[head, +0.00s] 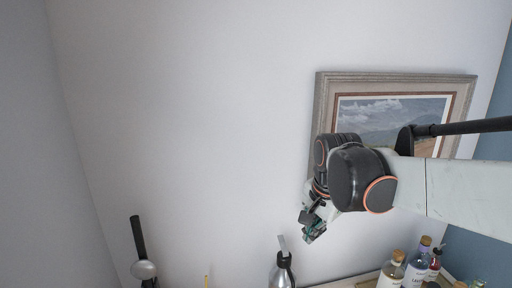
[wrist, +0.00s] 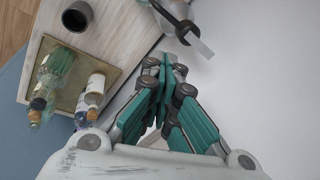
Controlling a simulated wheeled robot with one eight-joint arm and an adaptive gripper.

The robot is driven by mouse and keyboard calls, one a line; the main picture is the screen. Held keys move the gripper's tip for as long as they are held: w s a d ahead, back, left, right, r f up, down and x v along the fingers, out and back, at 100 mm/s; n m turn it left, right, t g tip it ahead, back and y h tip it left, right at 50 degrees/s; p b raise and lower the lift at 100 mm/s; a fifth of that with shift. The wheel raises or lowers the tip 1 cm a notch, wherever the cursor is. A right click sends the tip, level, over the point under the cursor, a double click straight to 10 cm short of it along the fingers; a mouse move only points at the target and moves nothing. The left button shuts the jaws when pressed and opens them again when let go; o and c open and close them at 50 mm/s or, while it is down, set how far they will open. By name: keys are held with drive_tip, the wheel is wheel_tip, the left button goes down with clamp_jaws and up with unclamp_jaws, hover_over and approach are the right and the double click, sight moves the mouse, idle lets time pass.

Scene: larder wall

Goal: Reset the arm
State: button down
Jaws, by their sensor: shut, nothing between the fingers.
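My gripper (head: 314,229) hangs from my arm in front of the white wall in the head view, pointing down above the counter. In the wrist view, the gripper's green-padded fingers (wrist: 168,66) meet at their tips. The gripper is shut and holds nothing. My arm reaches in from the right of the head view and passes in front of the framed picture (head: 394,83).
A silver bottle (head: 282,271) stands below and left of my gripper. Several bottles (head: 391,272) stand on a tray (wrist: 104,72) at right. A dark cup (wrist: 77,16) is on the wooden top (wrist: 118,28). A dark-handled utensil (head: 139,238) rises at left. The upper-left wall is clear.

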drive_tip(key=s+d+f+n+t+b, duration=0.2)
drive_tip(key=s+f+n+b, duration=0.3)
drive_tip(key=s+f+b, duration=0.3)
drive_tip(key=s+d+f+n+t+b, duration=0.2)
drive_tip(key=s+d+f+n+b, duration=0.1)
drive_tip(key=s+f+n+b, duration=0.2)
drive_tip(key=s+f+b, duration=0.2)
drive_tip(key=s+f, duration=0.2)
drive_tip(key=f, duration=0.2)
drive_tip(key=shift+f+n+b, duration=0.3)
drive_tip(key=shift+f+b, duration=0.05)
drive_tip(key=shift+d, duration=0.1)
